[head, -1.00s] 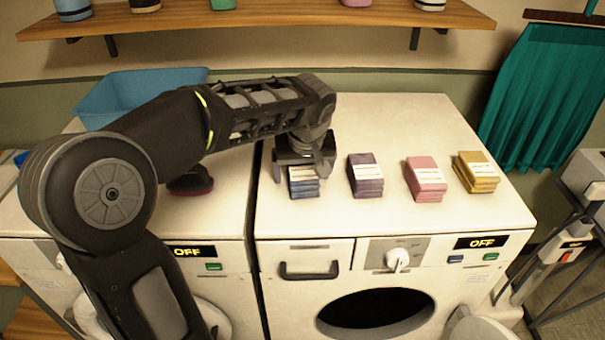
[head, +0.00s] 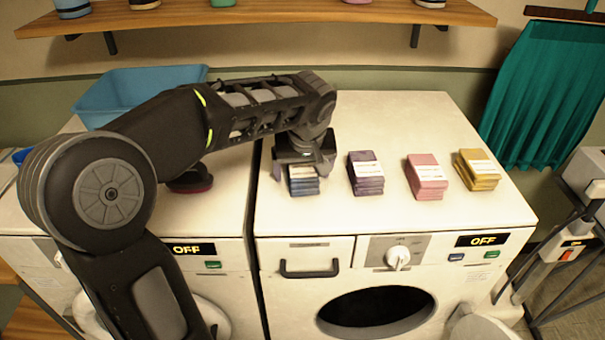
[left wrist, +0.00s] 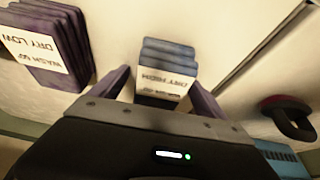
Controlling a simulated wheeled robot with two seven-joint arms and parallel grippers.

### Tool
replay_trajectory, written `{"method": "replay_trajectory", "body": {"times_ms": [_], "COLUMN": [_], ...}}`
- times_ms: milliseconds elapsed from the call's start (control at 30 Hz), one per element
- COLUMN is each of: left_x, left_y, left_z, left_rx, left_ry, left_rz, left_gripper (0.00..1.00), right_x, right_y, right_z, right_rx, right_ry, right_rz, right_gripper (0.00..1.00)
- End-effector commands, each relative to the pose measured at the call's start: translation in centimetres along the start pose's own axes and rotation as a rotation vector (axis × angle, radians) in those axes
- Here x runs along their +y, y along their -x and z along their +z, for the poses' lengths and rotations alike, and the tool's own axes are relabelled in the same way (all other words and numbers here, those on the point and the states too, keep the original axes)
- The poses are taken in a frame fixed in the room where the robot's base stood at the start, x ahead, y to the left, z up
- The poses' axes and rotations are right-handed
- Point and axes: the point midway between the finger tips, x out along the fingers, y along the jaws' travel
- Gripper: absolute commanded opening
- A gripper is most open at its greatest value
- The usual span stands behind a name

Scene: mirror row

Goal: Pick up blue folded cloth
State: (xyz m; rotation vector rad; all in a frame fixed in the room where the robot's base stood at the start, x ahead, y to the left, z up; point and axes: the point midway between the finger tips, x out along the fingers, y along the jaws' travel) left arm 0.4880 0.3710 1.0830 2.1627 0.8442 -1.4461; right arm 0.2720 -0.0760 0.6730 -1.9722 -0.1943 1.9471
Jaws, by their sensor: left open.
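The blue folded cloth (head: 304,187) is a small stack with a white label band, lying on top of the right washing machine. In the head view its upper part is hidden by my left gripper (head: 304,170), which is over it from above and behind. In the left wrist view the blue cloth (left wrist: 166,70) lies between the two open fingers of my left gripper (left wrist: 160,88), with a gap visible at its sides. The gripper is not closed on it. My right gripper is not in view.
A purple folded cloth (head: 365,173) lies close right of the blue one. Further right are a pink cloth (head: 427,177) and a yellow cloth (head: 477,169). A dark red object (head: 191,181) and a blue basin (head: 135,92) stand on the left machine. A wooden shelf (head: 270,14) hangs behind.

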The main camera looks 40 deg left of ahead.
Motion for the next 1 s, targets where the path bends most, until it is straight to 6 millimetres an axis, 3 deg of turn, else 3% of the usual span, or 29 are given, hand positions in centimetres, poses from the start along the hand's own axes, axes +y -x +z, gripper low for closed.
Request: {"method": "replay_trajectory", "body": {"times_ms": [167,1000], "left_x": [0.02,0.02], "left_y": [-0.09,-0.07], "left_z": [0.04,0.02], "left_rx": [0.0,0.001], "left_ry": [0.0,0.0], "left_rz": [0.001,0.001], "left_gripper": [0.85,0.17], "right_x": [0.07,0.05], "right_y": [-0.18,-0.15], "right_z": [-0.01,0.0], "right_rx": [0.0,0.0], "right_ry": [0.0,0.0], "right_rz": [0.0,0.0], "right_gripper": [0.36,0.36]}}
